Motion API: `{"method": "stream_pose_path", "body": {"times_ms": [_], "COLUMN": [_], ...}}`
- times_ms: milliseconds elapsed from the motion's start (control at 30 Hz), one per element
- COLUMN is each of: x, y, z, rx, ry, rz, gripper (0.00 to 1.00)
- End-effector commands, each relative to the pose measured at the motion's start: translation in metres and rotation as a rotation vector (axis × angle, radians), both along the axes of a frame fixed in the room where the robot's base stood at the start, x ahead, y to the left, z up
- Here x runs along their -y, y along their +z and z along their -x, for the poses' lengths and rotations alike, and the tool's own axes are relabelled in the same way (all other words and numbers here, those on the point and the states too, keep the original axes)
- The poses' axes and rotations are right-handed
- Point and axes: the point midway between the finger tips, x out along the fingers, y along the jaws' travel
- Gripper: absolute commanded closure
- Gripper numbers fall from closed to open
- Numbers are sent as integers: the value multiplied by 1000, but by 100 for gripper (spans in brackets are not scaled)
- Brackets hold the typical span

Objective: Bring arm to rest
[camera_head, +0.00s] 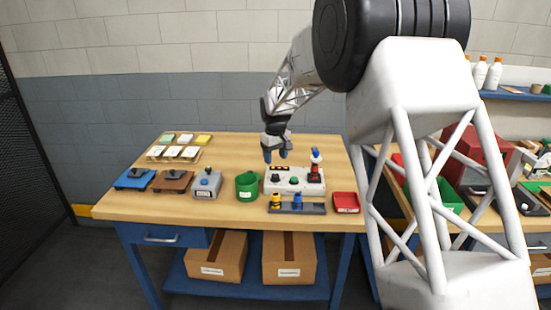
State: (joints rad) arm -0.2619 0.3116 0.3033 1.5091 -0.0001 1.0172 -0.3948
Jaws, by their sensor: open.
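My gripper (275,156) hangs at the end of my white arm, above the back of the wooden table (135,205). I cannot tell the exact height of the fingertips over the box.
A dark rail (297,208) with yellow and blue pieces lies in front. A red tray (346,202) sits right. The front left tabletop is clear.

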Motion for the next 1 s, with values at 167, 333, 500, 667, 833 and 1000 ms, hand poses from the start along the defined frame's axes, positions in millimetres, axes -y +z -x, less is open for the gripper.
{"method": "stream_pose_path", "body": {"times_ms": [167, 333, 500, 667, 833, 1000], "x": [1, 7, 22, 43, 68, 91], "y": [1, 9, 28, 52, 79, 100], "z": [0, 8, 26, 56, 92, 130], "rx": [1, 5, 16, 29, 46, 62], "ry": [-1, -11, -40, -79, -128, -176], "rz": [-1, -1, -4, -7, -11, -15], "gripper": [41, 41, 41, 41, 41, 41]}}
